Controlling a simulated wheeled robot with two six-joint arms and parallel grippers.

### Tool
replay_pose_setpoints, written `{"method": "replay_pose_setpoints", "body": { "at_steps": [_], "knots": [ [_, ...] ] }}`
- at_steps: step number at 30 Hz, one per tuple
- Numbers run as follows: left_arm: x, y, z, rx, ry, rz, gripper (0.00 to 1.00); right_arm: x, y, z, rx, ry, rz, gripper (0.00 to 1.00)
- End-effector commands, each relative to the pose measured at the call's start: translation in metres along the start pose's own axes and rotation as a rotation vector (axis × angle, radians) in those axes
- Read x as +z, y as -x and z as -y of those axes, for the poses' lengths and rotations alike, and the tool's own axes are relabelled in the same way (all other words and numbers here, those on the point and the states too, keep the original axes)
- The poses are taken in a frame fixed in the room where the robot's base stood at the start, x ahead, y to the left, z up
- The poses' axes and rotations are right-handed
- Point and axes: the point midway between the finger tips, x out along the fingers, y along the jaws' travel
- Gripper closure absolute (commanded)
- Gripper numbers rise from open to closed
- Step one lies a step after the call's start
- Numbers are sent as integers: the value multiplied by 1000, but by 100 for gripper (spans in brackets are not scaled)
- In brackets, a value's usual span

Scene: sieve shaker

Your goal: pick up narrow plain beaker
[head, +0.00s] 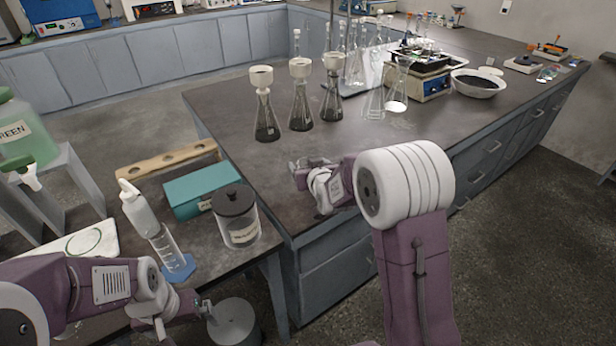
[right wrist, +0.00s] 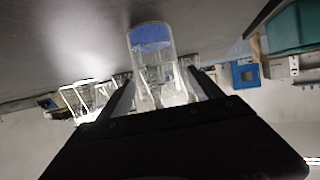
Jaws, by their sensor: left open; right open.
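A clear, narrow glass vessel (right wrist: 150,65), which looks like the narrow plain beaker, shows in the right wrist view with a blue patch at its upper end in the picture. My right gripper (right wrist: 163,95) is open, with one finger on each side of the glass; I cannot tell whether they touch it. In the head view my right gripper (head: 298,172) is low over the near-left part of the dark bench (head: 225,110), and its own parts hide most of the beaker there. My left gripper (head: 206,306) is open and empty at the lower left, near a grey round container.
Several flasks with funnels (head: 300,95) stand on the bench behind my right gripper. A teal box (head: 200,188), a lidded jar (head: 236,215) and a cylinder on a blue base (head: 170,250) stand on the left table.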

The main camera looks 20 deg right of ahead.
Motion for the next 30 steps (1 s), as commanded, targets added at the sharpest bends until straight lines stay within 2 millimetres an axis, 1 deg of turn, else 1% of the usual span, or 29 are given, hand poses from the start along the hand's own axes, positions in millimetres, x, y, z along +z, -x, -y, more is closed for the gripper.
{"method": "replay_pose_setpoints", "body": {
  "at_steps": [3,4,5,6,8,9,11,12,18,22,26,30],
  "knots": [
    [0,0,0,0,0,0,0,0,0,0,0,0,0,25],
    [0,0,0,0,0,0,0,0,0,0,0,0,0,28],
    [0,0,0,0,0,0,0,0,0,0,0,0,0,36],
    [0,0,0,0,0,0,0,0,0,0,0,0,0,48],
    [0,0,0,0,0,0,0,0,1,0,0,0,0,64],
    [0,0,0,0,0,0,0,0,1,0,0,0,0,75],
    [0,0,0,0,0,0,0,0,1,0,0,0,0,92],
    [0,0,0,0,0,0,0,-1,1,0,0,0,-1,95],
    [0,0,0,0,0,0,0,-1,1,0,0,0,-1,94],
    [0,2,0,0,0,0,0,-4,2,0,0,0,-2,94],
    [0,5,0,0,0,0,0,-13,6,0,0,0,-3,94],
    [-1,9,0,0,0,0,0,-26,11,0,0,0,-4,94]
  ]
}}
